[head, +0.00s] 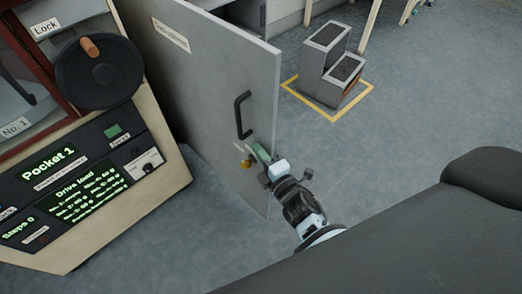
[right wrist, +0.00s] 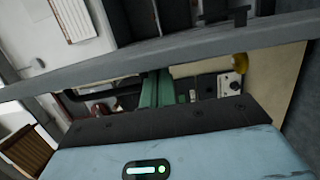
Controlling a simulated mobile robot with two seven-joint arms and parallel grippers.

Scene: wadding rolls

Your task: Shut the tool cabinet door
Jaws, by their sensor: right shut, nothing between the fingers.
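The tool cabinet door (head: 215,90) is a grey panel that stands open in the head view, with a label near its top left. A black bar handle (head: 238,115) and a small brass knob (head: 246,163) are on its face. My right gripper (head: 259,152) is shut and empty, with its green fingers close to the door's free edge, just below the handle. I cannot tell if they touch the door. In the right wrist view the green fingers (right wrist: 155,88) point toward the door's grey edge (right wrist: 190,55), with the brass knob (right wrist: 239,63) to their right. My left gripper is out of view.
A console with lit displays (head: 75,185) and a black hand wheel (head: 98,72) stands left of the door. A grey step stool (head: 328,78) stands inside a yellow floor outline at the back right. Grey floor (head: 400,125) is clear right of the door.

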